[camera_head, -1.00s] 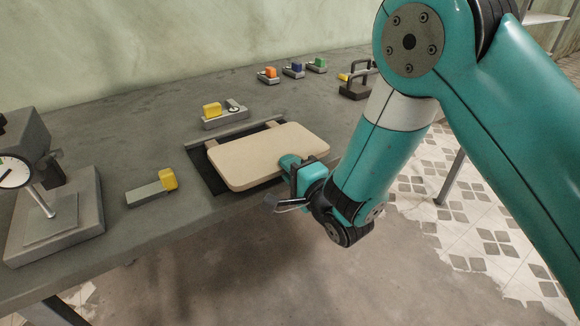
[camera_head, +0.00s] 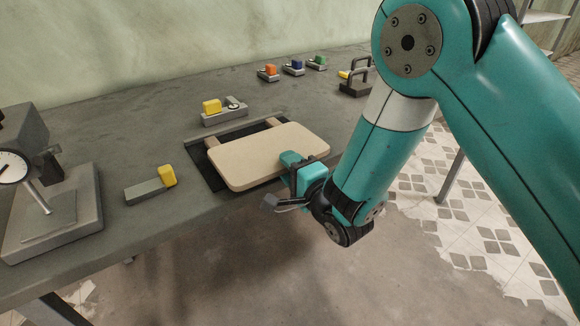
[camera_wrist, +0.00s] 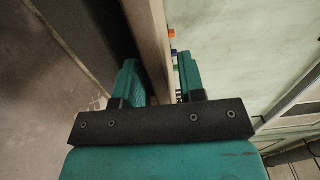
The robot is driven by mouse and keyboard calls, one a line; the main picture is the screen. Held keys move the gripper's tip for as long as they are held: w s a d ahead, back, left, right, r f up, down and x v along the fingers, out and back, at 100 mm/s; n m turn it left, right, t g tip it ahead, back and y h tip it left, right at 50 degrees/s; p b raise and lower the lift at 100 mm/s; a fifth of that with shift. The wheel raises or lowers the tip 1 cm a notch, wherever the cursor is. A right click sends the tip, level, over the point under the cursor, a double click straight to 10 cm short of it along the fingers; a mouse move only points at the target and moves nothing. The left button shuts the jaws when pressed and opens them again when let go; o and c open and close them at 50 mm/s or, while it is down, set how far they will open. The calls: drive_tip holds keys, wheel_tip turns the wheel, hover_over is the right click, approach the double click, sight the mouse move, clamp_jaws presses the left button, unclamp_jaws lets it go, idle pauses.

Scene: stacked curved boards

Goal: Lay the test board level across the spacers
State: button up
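The test board (camera_head: 265,158), a pale beige rounded plate, lies across two light wooden spacers, with the left spacer end (camera_head: 212,143) and the right spacer end (camera_head: 271,122) showing behind it. It looks about level; its underside is hidden. My gripper (camera_head: 287,180) is at the board's front right edge, one teal finger above and the other below. In the wrist view the board's edge (camera_wrist: 155,45) runs between the fingers of my gripper (camera_wrist: 160,85), with a narrow gap at the right finger. The fingers look open around the board.
A dark mat (camera_head: 205,170) lies under the spacers. A grey block with a yellow part (camera_head: 150,190) lies to the left, and a gauge block (camera_head: 224,112) behind. A dial stand (camera_head: 55,215) is far left. Small coloured pieces (camera_head: 292,68) stand at the back.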

drive_tip(key=shift+f, duration=0.15)
idle(0.4)
drive_tip(key=b+v, duration=0.1)
drive_tip(key=v, duration=0.5)
drive_tip(key=shift+b, duration=0.3)
drive_tip(key=o, duration=0.6)
drive_tip(key=shift+c, duration=0.2)
drive_tip(key=shift+s+d, duration=0.1)
